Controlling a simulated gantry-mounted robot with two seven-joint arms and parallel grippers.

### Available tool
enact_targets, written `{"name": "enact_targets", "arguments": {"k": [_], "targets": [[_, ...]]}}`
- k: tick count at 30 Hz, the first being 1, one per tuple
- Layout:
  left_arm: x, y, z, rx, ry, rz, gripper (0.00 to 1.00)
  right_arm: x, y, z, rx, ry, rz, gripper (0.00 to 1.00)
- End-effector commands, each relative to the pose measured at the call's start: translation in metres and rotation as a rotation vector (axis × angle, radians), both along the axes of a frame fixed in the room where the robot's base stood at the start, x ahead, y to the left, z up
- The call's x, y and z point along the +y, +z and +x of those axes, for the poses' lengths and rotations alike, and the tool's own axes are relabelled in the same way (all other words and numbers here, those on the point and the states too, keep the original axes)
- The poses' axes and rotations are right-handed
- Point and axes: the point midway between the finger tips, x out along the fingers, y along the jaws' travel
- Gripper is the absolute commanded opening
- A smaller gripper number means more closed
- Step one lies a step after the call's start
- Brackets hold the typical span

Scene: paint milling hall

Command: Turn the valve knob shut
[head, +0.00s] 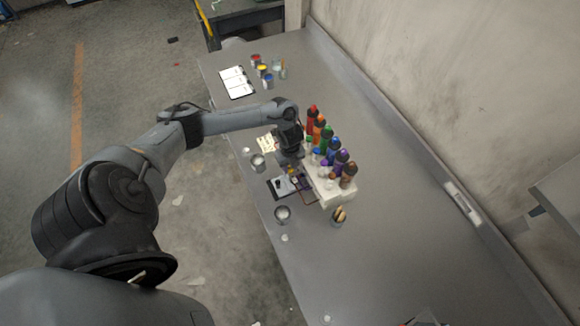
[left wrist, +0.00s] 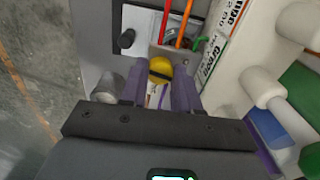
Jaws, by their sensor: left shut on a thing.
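The valve knob (left wrist: 160,70) is yellow with a dark band across it and shows in the left wrist view between my left gripper's two purple fingers. My left gripper (left wrist: 160,90) is shut on it, with a finger on each side. In the head view my left gripper (head: 293,174) points down at the front of the bench, beside the white bottle rack (head: 335,194). The arm and wrist hide most of the knob there. How far the knob is turned cannot be told. My right gripper cannot be made out.
Several coloured bottles (head: 328,134) stand in the rack just right of the gripper. Paint cans (head: 262,70) are at the far end. The bench (head: 400,230) is clear at right.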

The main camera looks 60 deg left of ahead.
Motion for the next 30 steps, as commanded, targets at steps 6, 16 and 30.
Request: {"name": "enact_targets", "arguments": {"k": [6, 16, 30], "targets": [[0.0, -0.002, 0.001, -0.002, -0.202, -0.001, 0.01, 0.0, -0.016, 0.0, 0.0, 0.001, -0.001, 0.0], [0.0, -0.002, 0.001, -0.002, -0.517, 0.0, 0.01, 0.001, -0.038, 0.0, 0.001, -0.002, 0.004, 0.0], [0.0, -0.002, 0.001, -0.001, -0.961, 0.0, 0.01, 0.002, -0.073, 0.0, 0.0, -0.005, 0.009, 0.0]]}}
